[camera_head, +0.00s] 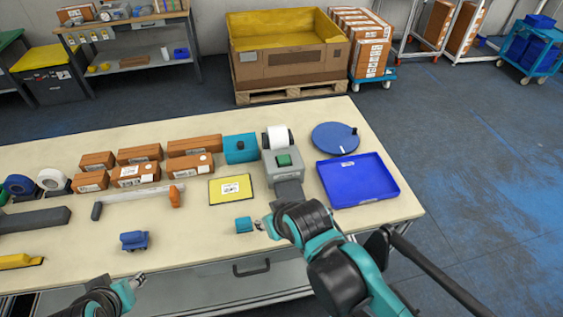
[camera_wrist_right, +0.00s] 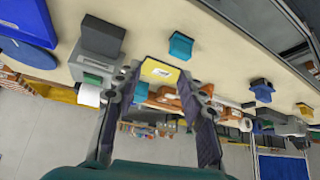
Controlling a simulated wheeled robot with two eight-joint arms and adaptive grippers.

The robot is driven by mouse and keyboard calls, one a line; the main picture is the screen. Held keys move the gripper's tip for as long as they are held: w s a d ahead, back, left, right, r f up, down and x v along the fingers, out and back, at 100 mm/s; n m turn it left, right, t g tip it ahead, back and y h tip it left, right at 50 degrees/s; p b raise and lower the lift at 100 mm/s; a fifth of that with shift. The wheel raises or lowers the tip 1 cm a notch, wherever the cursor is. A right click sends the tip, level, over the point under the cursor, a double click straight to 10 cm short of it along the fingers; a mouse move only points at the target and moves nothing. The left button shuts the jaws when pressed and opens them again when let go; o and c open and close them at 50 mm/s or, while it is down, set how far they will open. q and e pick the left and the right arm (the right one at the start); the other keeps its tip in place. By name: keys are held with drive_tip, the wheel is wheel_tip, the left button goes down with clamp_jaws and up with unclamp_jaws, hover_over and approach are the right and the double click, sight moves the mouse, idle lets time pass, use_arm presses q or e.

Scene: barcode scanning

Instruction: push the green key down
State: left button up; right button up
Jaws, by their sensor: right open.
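The green key (camera_head: 284,160) sits on top of a grey label printer (camera_head: 268,165) with a white roll behind it, at the back right of the table. In the right wrist view the green key (camera_wrist_right: 93,78) shows left of the fingers on the grey printer (camera_wrist_right: 78,68). My right gripper (camera_head: 264,226) is low over the table's front, nearer to me than the printer and apart from the key. In its wrist view the two fingers (camera_wrist_right: 170,82) stand apart with nothing between them. My left gripper (camera_head: 136,282) is at the front edge, partly in view; its opening is unclear.
A small teal block (camera_head: 243,225) lies just left of my right gripper. A yellow-edged label card (camera_head: 231,189), a blue tray (camera_head: 357,180), a blue disc (camera_head: 335,138) and several brown boxes (camera_head: 135,173) surround the printer. A blue block (camera_head: 134,240) lies near the front.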

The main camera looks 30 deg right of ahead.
idle(0.3)
clamp_jaws()
idle(1.1)
